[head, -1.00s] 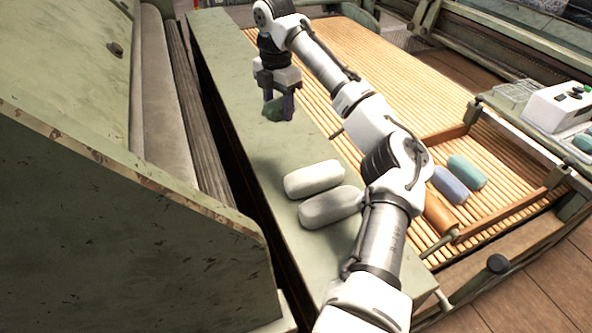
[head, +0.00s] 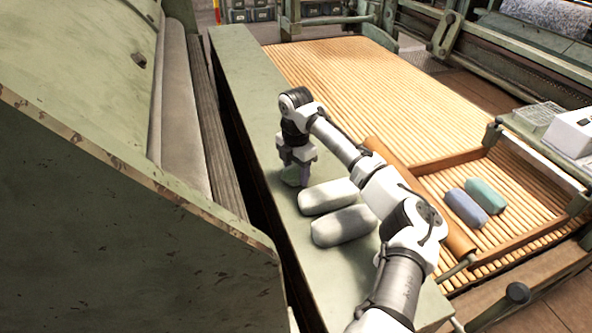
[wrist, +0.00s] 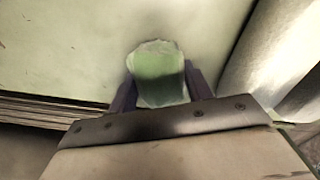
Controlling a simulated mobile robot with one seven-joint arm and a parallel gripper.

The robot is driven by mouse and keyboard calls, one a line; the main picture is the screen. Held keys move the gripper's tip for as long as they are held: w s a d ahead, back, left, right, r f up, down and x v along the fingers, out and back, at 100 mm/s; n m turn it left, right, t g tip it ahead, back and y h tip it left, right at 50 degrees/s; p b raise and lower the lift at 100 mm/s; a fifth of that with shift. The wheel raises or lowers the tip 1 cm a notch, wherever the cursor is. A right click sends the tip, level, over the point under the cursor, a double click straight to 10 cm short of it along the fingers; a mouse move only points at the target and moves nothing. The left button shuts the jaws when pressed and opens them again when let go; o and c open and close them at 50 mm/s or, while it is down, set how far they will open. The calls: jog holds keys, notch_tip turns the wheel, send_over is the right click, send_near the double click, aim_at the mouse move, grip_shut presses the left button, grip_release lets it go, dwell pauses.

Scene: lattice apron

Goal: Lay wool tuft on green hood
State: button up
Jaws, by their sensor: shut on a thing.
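My gripper (head: 297,174) is shut on a pale green wool tuft (head: 290,177). The tuft also shows between the dark fingers in the wrist view (wrist: 158,76). It is low over the long flat green hood surface (head: 245,88), just beyond a white tuft (head: 328,196). I cannot tell whether the held tuft touches the surface. A greyer tuft (head: 344,226) lies beside the white one on the same surface, nearer to me. The green surface fills much of the wrist view (wrist: 70,50).
A blue tuft (head: 465,208) and a teal tuft (head: 486,196) lie on the slatted wooden lattice (head: 340,75) inside a wooden frame. A sloped green machine panel (head: 100,200) rises at the left, with a dark gap beside the flat surface. The far flat surface is clear.

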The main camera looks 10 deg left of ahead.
aim_at(296, 167)
jog(key=o, duration=0.9)
jog(key=shift+f, duration=0.1)
jog(key=shift+o, duration=0.2)
notch_tip(296, 167, up, 12)
jog(key=shift+r, duration=0.2)
